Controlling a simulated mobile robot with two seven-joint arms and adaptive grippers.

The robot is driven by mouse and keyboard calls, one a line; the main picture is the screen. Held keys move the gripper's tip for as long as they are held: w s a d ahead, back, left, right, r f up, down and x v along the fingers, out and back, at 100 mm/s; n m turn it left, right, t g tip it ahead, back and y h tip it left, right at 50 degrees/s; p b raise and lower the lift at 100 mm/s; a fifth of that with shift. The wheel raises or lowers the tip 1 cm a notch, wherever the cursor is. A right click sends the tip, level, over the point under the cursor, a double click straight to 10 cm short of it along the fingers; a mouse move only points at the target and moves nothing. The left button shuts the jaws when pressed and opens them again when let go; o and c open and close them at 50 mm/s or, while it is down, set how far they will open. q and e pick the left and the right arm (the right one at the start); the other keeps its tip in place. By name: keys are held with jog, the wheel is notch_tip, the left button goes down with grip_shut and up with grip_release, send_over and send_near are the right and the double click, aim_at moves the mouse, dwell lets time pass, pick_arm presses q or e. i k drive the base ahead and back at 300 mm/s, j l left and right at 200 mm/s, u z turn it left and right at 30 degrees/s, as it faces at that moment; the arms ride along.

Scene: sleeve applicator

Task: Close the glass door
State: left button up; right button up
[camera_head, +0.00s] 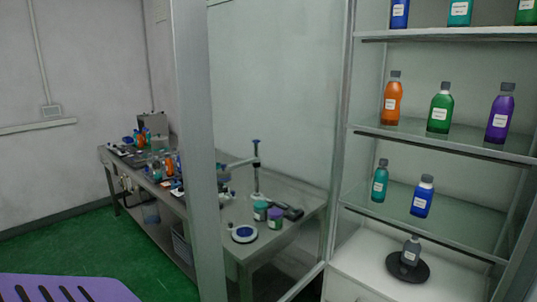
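The glass door (276,95) stands open, swung out to the left of the cabinet (362,285). Its thick grey edge post (194,150) runs top to bottom left of the middle, nearer to me. Its clear pane lets the bench behind show through. The door's other side meets the cabinet's left front upright (341,130). The cabinet front is uncovered, and its glass shelves are in plain view. I see no handle on the door. Neither of my grippers is in view.
Several coloured bottles, one of them orange (392,100), stand on the shelves. A cluttered workbench (295,190) is behind the door. A purple slotted panel (110,291) is at lower left. Green floor (165,255) shows between.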

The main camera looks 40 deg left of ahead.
aim_at(187, 21)
jog(key=k+j, duration=0.1)
jog(key=j, duration=0.25)
jog(key=k+j+z, duration=0.15)
jog(key=j, duration=0.2)
jog(key=k+j, duration=0.1)
jog(key=j, duration=0.2)
jog(key=k+j+z, duration=0.15)
jog(key=j, duration=0.4)
jog(key=j+z, duration=0.1)
jog(key=j, duration=0.4)
jog(key=j+z, duration=0.1)
jog(key=j, duration=0.95)
jog(key=i, duration=0.05)
